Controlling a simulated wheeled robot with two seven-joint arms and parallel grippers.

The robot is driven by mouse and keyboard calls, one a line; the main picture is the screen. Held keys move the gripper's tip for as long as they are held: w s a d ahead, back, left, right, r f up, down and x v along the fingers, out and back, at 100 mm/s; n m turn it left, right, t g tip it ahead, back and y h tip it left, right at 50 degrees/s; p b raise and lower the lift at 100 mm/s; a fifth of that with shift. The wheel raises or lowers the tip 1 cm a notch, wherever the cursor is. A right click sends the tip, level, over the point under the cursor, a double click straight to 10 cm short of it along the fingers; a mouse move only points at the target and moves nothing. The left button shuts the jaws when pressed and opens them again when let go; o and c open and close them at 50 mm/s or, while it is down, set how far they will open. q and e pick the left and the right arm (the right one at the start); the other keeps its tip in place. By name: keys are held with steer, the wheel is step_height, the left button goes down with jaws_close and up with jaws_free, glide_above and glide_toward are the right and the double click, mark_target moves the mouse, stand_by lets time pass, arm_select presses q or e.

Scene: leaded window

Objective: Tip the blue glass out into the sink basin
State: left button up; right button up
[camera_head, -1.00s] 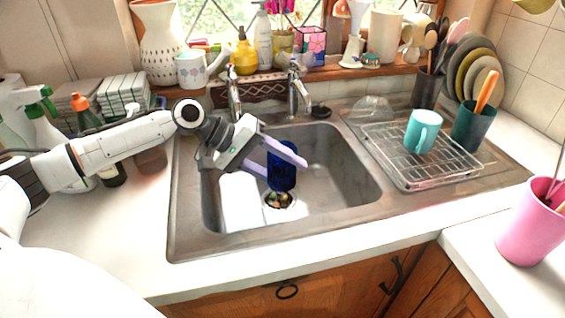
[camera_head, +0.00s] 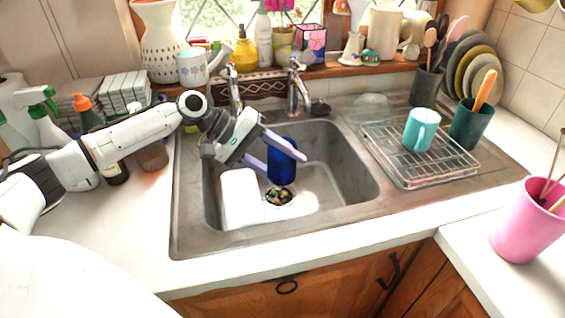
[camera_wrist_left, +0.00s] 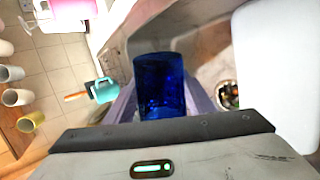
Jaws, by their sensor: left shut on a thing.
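The blue glass (camera_head: 282,163) is between the fingers of my left gripper (camera_head: 284,164), over the sink basin (camera_head: 340,180). The gripper is shut on it. The glass looks close to upright in the head view; I cannot make out its rim or what is inside. In the left wrist view the blue glass (camera_wrist_left: 160,85) sits between the two pale fingers. The drain (camera_head: 279,197), with small coloured bits in it, lies just below the glass. My right gripper is not in view.
A white block (camera_head: 240,198) stands in the basin's left part. The taps (camera_head: 298,88) rise behind the basin. A wire rack (camera_head: 425,168) with a teal mug (camera_head: 421,130) is at the right. A pink cup (camera_head: 525,222) stands at the front right.

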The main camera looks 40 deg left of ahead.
arm_select(q)
steer(key=shift+w+r, duration=0.15)
steer(key=shift+r, duration=0.1)
